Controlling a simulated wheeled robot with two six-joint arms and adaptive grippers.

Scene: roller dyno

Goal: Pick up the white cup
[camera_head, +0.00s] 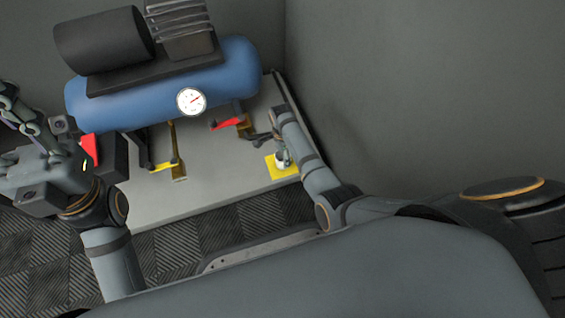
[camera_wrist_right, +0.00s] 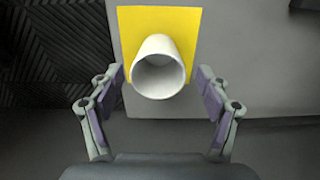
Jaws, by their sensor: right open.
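The white cup (camera_head: 282,160) stands on a yellow square (camera_head: 272,172) near the right end of the grey table. In the right wrist view the white cup (camera_wrist_right: 158,68) shows its open mouth toward the camera, over the yellow square (camera_wrist_right: 131,28). My right gripper (camera_wrist_right: 160,80) is open, with one finger on each side of the cup in that view and visible gaps to both. In the head view my right arm partly hides the area beside the cup. My left gripper (camera_head: 18,110) is at the far left, away from the cup; its jaw state is unclear.
A blue tank (camera_head: 160,85) with a round gauge (camera_head: 191,101) stands at the back of the table (camera_head: 215,185). A yellow-handled valve (camera_head: 166,165) and a red-handled valve (camera_head: 228,123) are below it. Walls stand behind and right.

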